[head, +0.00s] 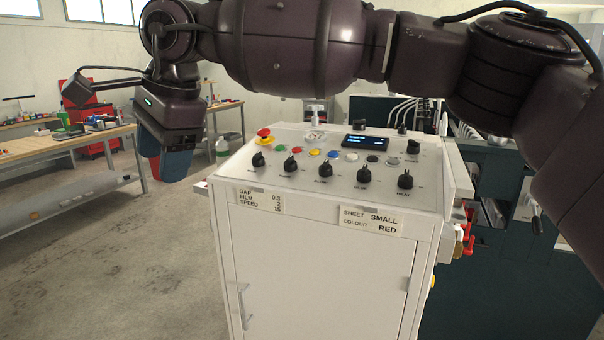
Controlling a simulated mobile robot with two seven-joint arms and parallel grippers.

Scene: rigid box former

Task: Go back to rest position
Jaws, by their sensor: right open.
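My right arm reaches across the top of the head view from the right. Its gripper (166,160) hangs pointing down at the left, beyond the left side of the white control cabinet (310,275). The gripper is open and clear of the control panel (325,190). My left gripper is not in view.
The panel carries black knobs, coloured buttons, a red-and-yellow emergency stop (264,137) and a small display (367,141). Labels read SHEET SMALL, COLOUR RED. A wooden workbench (70,145) stands at left. Dark machinery (510,260) is at right. Floor at left is open.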

